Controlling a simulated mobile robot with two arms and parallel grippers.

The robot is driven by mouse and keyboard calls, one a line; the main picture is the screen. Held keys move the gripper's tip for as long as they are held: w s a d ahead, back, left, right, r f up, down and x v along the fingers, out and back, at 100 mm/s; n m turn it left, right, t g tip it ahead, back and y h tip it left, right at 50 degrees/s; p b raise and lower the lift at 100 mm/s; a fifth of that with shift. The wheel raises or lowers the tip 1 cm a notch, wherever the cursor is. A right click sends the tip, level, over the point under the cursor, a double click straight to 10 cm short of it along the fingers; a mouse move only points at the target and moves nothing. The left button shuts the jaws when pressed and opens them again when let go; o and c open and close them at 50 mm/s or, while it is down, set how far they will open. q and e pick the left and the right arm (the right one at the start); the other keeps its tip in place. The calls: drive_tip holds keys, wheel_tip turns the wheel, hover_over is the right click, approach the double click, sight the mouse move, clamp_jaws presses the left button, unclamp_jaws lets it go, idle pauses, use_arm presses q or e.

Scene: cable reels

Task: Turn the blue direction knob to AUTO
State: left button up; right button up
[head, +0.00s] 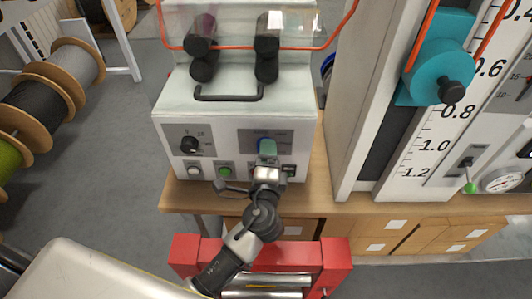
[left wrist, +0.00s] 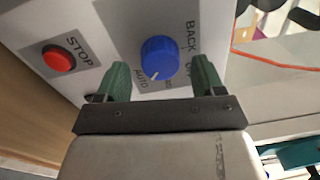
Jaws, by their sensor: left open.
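The blue direction knob (left wrist: 159,55) sits on the machine's front panel in the left wrist view. A white mark on its rim points down and slightly left, near the AUTO lettering (left wrist: 140,80). BACK is printed to the right, and a second label there is partly hidden by a finger. My left gripper (left wrist: 161,78) is open, with one green finger to each side of the knob and a gap at both sides. In the head view my left gripper (head: 267,154) is at the panel and hides most of the knob. My right gripper is not in view.
A red STOP button (left wrist: 59,58) is left of the knob in the wrist view. The machine (head: 235,105) has a black knob (head: 190,145) and a green button (head: 225,171). A tall scale (head: 415,150) with a teal part stands to the right. Cable reels (head: 45,95) are at left.

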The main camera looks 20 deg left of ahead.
use_arm(q)
drive_tip(key=b+v, duration=0.2)
drive_tip(key=v, duration=0.7)
drive_tip(key=shift+s+b, duration=0.25)
drive_tip(key=shift+b, duration=0.1)
drive_tip(key=shift+d+f, duration=0.1)
drive_tip(key=shift+f, duration=0.05)
